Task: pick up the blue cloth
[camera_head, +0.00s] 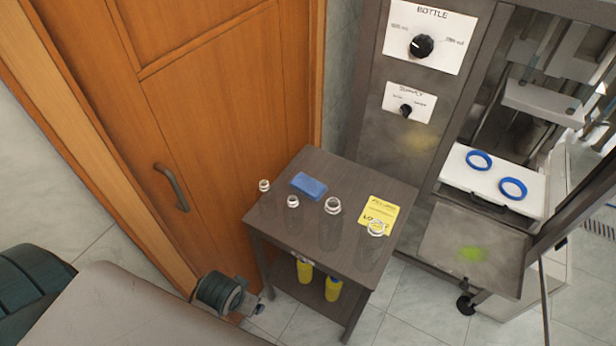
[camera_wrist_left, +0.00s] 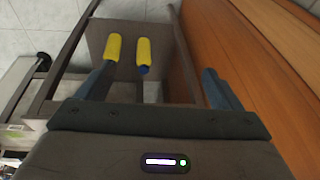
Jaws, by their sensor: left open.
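The blue cloth (camera_head: 309,185) lies folded flat on the dark top of a small table (camera_head: 300,232), near its back left side, among clear bottles. It does not show in the left wrist view. My left gripper (camera_head: 252,302) is low at the table's front left leg, below the tabletop and well away from the cloth. In the left wrist view its two fingers (camera_wrist_left: 156,88) stand wide apart with nothing held between them. My right gripper is not in view.
Clear bottles with pale necks (camera_head: 333,205) stand around the cloth. A yellow note (camera_head: 379,212) lies at the right. Two yellow bottles (camera_head: 304,271) are on the lower shelf (camera_head: 285,283). A wooden door (camera_head: 215,120) is close on the left, a metal machine (camera_head: 365,135) behind.

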